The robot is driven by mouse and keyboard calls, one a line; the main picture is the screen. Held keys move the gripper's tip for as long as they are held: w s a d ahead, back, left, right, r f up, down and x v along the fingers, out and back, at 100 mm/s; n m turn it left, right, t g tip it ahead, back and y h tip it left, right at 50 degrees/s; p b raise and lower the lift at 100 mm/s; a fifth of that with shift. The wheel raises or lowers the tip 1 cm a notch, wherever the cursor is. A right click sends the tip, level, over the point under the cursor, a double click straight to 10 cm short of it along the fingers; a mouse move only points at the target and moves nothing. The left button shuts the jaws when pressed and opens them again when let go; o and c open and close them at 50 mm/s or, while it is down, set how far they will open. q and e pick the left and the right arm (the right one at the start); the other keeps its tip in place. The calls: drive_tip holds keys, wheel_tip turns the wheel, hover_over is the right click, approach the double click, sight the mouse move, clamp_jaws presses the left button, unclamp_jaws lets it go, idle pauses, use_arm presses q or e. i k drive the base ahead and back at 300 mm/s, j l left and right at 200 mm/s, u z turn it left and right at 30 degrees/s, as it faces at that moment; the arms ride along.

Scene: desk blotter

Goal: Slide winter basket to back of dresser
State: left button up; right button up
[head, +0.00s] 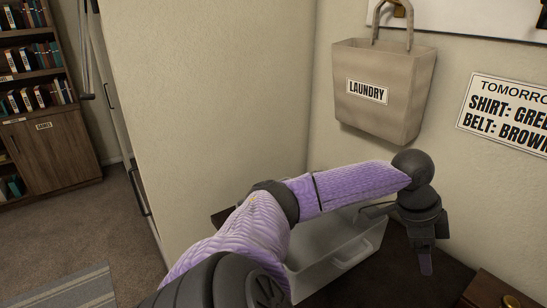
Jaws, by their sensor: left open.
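A pale, translucent rectangular basket (340,263) with a handle slot in its near side sits on the dark dresser top (398,286). It is likely the winter basket, but no label on it can be read. My left arm crosses over it and hides much of its left and middle. My left gripper (425,262) points down to the right of the basket, apart from it, above the dresser top. It is open with nothing in it. My right gripper does not show.
A beige laundry bag (382,98) hangs on the wall behind the dresser. A white sign (508,115) is on the wall at right. A brown wooden box (490,290) is at the lower right. A bookcase (45,110) stands far left, beyond open carpet.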

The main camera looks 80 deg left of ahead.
sight(323, 248)
drive_tip(key=u, duration=2.15)
